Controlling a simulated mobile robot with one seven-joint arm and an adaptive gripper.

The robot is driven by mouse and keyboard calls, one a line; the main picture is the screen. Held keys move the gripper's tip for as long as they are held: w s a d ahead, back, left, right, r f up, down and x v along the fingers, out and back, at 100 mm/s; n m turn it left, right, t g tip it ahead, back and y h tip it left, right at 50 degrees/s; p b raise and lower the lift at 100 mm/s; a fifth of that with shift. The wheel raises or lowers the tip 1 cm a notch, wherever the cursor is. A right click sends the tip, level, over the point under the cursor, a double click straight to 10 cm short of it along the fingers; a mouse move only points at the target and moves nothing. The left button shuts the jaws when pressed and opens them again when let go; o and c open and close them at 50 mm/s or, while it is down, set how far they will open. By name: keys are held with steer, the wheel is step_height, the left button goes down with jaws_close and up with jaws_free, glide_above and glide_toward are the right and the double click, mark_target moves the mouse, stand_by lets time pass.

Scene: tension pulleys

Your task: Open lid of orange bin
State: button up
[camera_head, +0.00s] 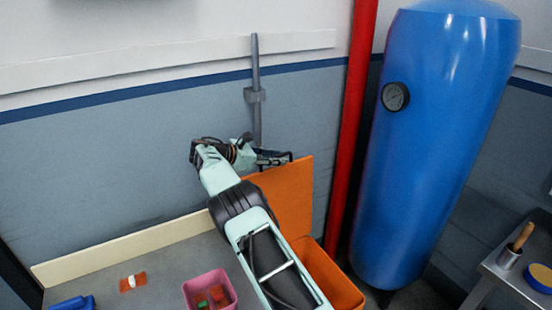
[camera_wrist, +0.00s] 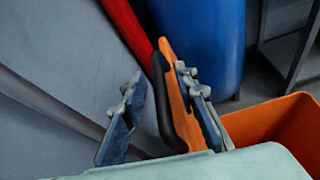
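The orange bin (camera_head: 335,280) stands beside the grey table, with its open top showing to the right of my arm. Its orange lid (camera_head: 287,195) is raised, standing roughly upright toward the wall. My gripper (camera_head: 274,157) is at the lid's upper left edge. In the wrist view my gripper (camera_wrist: 158,88) has its two fingers spread apart. The lid (camera_wrist: 176,95) shows edge-on between them, closer to the right finger, with a black curved strip along its left side. I cannot tell whether a finger touches it. The bin's rim (camera_wrist: 290,102) shows at right.
A red pipe (camera_head: 352,110) and a blue tank (camera_head: 435,140) stand right behind the bin. A grey wall pipe (camera_head: 256,75) is behind my gripper. A pink container (camera_head: 209,290) is on the table (camera_head: 165,275). A metal side table (camera_head: 515,275) is at right.

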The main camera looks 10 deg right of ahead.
steer(key=v, duration=1.2)
